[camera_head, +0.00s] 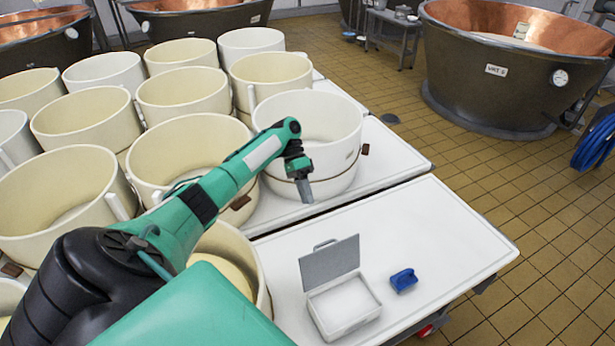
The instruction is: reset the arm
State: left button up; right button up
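My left arm, green and black, comes in from the lower left and reaches over the pale round moulds. My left gripper (305,190) points down in front of a white round mould (318,135) at the right end of the rows. It looks narrow from this side, and I cannot tell whether its fingers are open or shut. I see nothing hanging from it. My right gripper is not in view.
A white table (430,232) holds an open lidded box (345,307) and a small blue object (403,280). Several cream moulds (185,92) crowd the left tables. A copper vat (490,75) stands at the back right, near a blue hose (595,142).

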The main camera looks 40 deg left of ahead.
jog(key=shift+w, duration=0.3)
